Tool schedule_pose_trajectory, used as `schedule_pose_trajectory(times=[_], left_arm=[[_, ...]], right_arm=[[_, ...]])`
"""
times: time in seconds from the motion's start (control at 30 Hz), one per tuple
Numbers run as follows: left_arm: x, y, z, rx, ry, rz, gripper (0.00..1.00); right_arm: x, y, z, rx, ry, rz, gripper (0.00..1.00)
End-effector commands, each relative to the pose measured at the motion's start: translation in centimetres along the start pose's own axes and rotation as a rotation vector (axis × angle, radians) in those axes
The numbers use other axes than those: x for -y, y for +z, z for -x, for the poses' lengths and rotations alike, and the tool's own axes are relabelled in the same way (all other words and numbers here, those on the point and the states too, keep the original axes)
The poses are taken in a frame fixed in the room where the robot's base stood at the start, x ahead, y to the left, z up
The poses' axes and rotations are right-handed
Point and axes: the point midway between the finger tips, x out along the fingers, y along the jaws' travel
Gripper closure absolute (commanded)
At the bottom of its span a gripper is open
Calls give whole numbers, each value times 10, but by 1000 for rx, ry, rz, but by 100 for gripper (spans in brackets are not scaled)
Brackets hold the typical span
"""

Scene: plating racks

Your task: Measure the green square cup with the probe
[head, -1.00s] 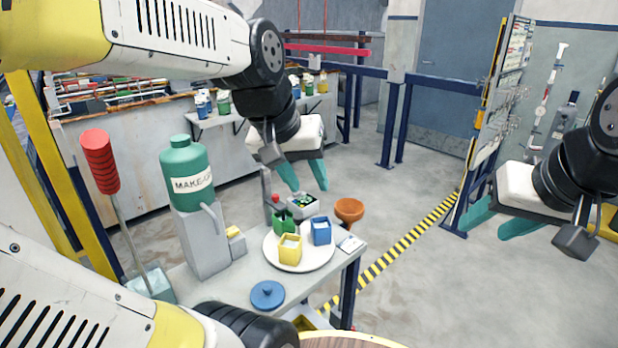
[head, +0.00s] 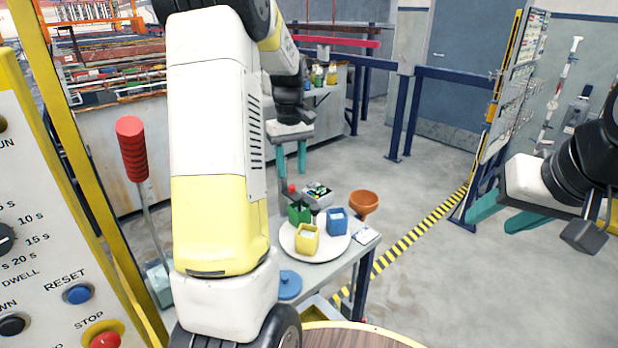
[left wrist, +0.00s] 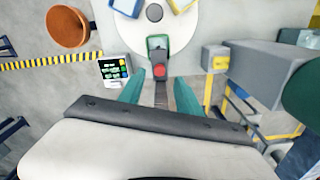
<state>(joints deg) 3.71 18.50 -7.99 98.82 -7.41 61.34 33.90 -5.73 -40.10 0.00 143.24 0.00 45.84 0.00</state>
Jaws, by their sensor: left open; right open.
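The green square cup (head: 299,213) stands on a round white plate (head: 337,243) beside a yellow cup (head: 307,238) and a blue cup (head: 337,221). The green cup also shows in the left wrist view (left wrist: 158,41). A grey upright piece with a red top (head: 292,188), likely the probe in its stand, is beside the cup; its red top lies between my fingers in the left wrist view (left wrist: 159,71). My left gripper (head: 291,160) is open and empty, pointing down above it. My right gripper (head: 500,217) is open and empty, away at the right.
A small meter with coloured buttons (head: 318,193) and an orange bowl (head: 364,201) stand near the plate. A blue lid (head: 289,284) lies on the bench. My left arm hides the bench's left part. A control panel (head: 60,255) stands at left. Floor at right is clear.

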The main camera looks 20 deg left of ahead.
Motion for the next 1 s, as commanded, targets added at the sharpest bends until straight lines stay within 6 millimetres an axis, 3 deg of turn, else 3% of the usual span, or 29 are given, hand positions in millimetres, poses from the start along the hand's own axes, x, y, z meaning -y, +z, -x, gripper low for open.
schedule_pose_trajectory(times=[0.3,0.67,0.9,1.0], left_arm=[[0,1,-46,1,0,-2,59],[0,0,-53,-1,1,-2,59],[0,0,-53,-1,1,-2,100],[0,0,-53,-1,1,-2,100]], right_arm=[[0,0,0,0,0,0,52],[0,0,0,0,0,0,52],[0,0,0,0,0,0,52],[0,0,0,0,0,0,52]])
